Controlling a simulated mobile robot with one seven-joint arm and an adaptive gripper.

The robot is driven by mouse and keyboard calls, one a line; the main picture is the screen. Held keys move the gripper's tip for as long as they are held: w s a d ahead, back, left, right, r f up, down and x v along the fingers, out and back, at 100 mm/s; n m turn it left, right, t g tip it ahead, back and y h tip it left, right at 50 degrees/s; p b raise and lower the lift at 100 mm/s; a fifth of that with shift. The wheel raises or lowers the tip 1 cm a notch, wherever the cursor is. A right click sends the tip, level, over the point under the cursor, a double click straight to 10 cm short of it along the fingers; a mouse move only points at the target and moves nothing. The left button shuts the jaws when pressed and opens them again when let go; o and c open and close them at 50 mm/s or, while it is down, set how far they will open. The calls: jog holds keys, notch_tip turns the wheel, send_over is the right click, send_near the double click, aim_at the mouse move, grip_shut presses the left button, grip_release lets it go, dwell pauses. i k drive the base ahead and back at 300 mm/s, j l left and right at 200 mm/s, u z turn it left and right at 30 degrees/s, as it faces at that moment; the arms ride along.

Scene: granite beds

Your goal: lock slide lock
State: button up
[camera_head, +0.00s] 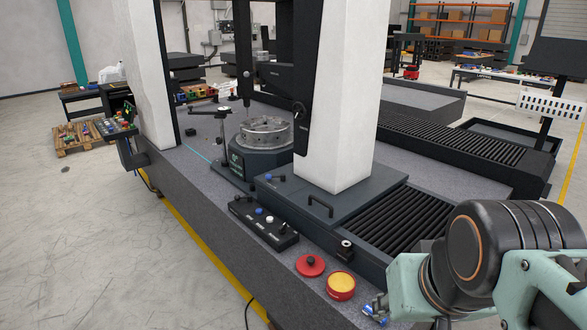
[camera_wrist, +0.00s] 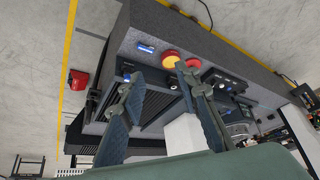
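Several small blue-marked parts show, and I cannot tell for sure which is the slide lock. A blue-handled fitting (camera_head: 375,312) sits at the front right of the granite bed, partly cut off by my arm in the head view. In the wrist view a blue part (camera_wrist: 145,47) lies on the granite edge beside the red button. In the head view only my arm shows, at the lower right.
A red button (camera_head: 310,265) and a yellow-topped red button (camera_head: 341,286) stand on the granite edge. A dark control box (camera_head: 263,221) lies behind them. The white column (camera_head: 337,95) rises from the carriage beside ribbed bellows (camera_head: 395,215). Clear floor lies at left.

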aim_at(269, 177)
jog(key=i+j+z, duration=0.1)
jog(key=i+j, duration=0.15)
jog(key=i+j+z, duration=0.1)
jog(key=i+j, duration=0.15)
jog(key=j, duration=0.15)
jog(key=i+j+z, duration=0.1)
jog(key=i+j, duration=0.15)
jog(key=i+j+z, duration=0.1)
jog(key=i+j, duration=0.15)
jog(key=j, duration=0.2)
jog(key=i+j, duration=0.2)
jog(key=j, duration=0.2)
jog(key=i+j+z, duration=0.25)
jog(key=i+j, duration=0.2)
jog(key=j, duration=0.35)
jog(key=i+j+z, duration=0.1)
jog(key=j, duration=0.3)
jog(key=i+j+u, duration=0.1)
jog(key=j, duration=0.2)
jog(key=l+z, duration=0.1)
jog(key=l, duration=0.2)
